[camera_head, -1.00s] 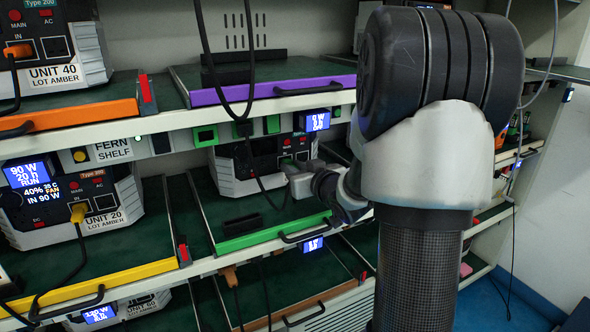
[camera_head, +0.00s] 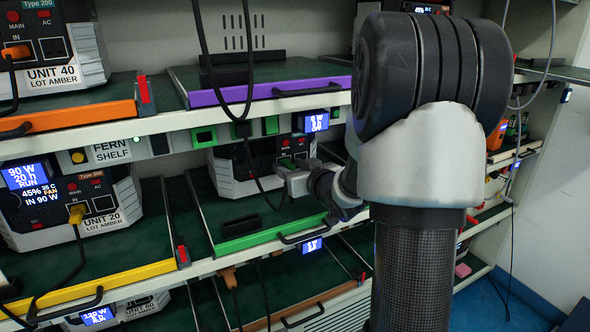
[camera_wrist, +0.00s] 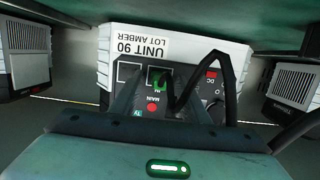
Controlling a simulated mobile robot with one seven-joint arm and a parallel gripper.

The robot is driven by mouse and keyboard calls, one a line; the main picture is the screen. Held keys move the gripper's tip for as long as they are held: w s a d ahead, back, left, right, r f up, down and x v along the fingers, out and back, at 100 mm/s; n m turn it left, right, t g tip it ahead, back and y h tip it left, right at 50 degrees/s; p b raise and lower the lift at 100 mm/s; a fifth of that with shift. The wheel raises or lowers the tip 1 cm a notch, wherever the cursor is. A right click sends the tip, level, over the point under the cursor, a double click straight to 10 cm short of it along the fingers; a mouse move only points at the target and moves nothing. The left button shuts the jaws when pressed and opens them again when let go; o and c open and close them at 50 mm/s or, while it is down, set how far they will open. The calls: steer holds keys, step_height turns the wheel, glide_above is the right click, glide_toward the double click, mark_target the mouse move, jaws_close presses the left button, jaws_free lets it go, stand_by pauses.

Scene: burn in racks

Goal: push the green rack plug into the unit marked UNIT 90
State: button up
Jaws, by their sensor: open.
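The unit marked UNIT 90 (camera_wrist: 143,47) fills the middle of the wrist view, its label upside down. It stands on the green-edged shelf in the head view (camera_head: 232,176). The green plug (camera_wrist: 160,81) is at the unit's IN socket; whether it is fully seated I cannot tell. A black cable (camera_wrist: 222,70) loops beside it. My gripper (camera_wrist: 160,95) is open, with one dark finger on each side of the plug, close to the unit's face. In the head view my gripper (camera_head: 295,177) is in front of the unit and hides part of it.
UNIT 20 (camera_head: 95,205) stands on the yellow-edged shelf to the left, and UNIT 40 (camera_head: 60,60) above it. Hanging black cables (camera_head: 247,70) cross in front of the purple-edged shelf (camera_head: 270,92). A black handle (camera_head: 300,236) juts from the green-edged tray.

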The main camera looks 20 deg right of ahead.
steer(key=s+r, duration=0.1)
steer(key=s, duration=0.7)
steer(key=s+r, duration=0.2)
steer(key=s, duration=0.7)
steer(key=shift+d+r, duration=0.25)
steer(key=shift+d, duration=0.05)
stand_by(0.7)
